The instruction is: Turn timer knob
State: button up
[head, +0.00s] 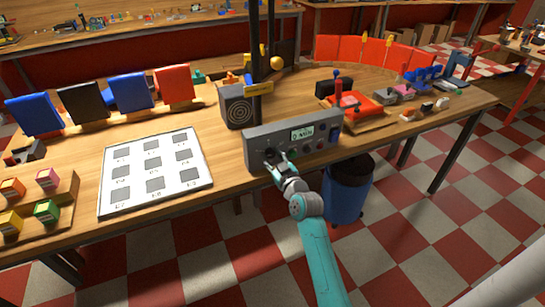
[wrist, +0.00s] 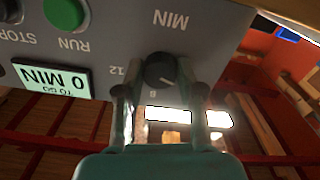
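The timer panel (head: 290,140) is a grey box at the front edge of the table, and it fills the upper wrist view upside down. Its dark round timer knob (wrist: 160,69) sits near "MIN", "12" and "6" markings. The display (wrist: 52,82) reads 0 MIN TO GO, beside a green RUN button (wrist: 66,14) and a dark STOP button (wrist: 11,12). My gripper (wrist: 157,84) is open, with one finger on each side of the knob; small gaps seem to show, though contact is hard to judge. In the head view my gripper (head: 275,160) covers the panel's lower left.
A white labelled board (head: 155,171) lies left of the panel. A dark speaker-like box (head: 236,106) and a black post (head: 255,60) stand behind it. Red and black parts (head: 350,100) sit to the right. A blue bin (head: 347,190) stands under the table edge.

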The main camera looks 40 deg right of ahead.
grip_shut()
